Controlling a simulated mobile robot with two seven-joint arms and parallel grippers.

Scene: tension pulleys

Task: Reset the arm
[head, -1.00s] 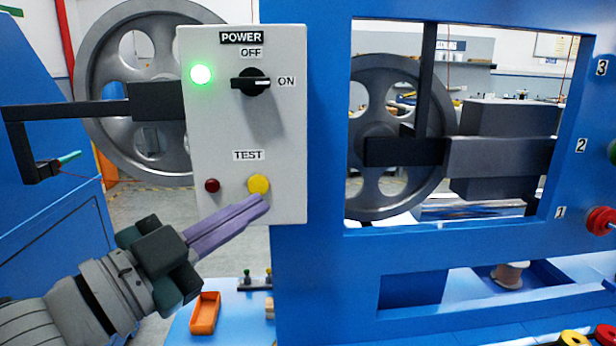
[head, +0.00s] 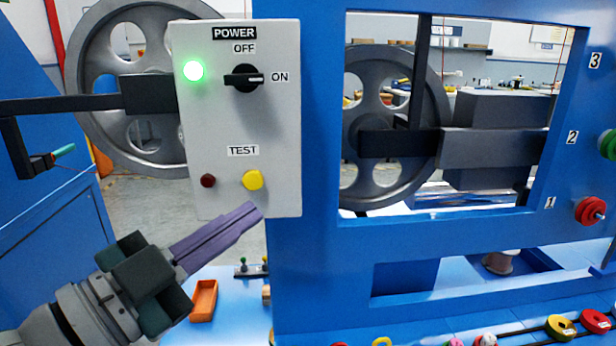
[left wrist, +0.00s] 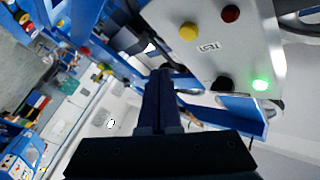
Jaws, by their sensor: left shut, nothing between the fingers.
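My left gripper (head: 252,212) is shut and empty, its purple fingers together just below and in front of the control box (head: 220,120). Its fingers also show in the left wrist view (left wrist: 162,80). The box has a black power knob (head: 244,78) pointing to ON and a lit green lamp (head: 193,70). Below the TEST label are a yellow button (head: 252,180) and a dark red lamp (head: 208,181). The fingertips are apart from the yellow button. The yellow button also shows in the left wrist view (left wrist: 188,31). My right gripper is not in view.
The blue machine frame (head: 320,250) fills the right side, with large grey pulleys (head: 395,125) behind. A black arm with a teal-tipped end (head: 62,151) juts at left. An orange tray (head: 204,300) and several coloured rings (head: 560,327) lie on the blue table.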

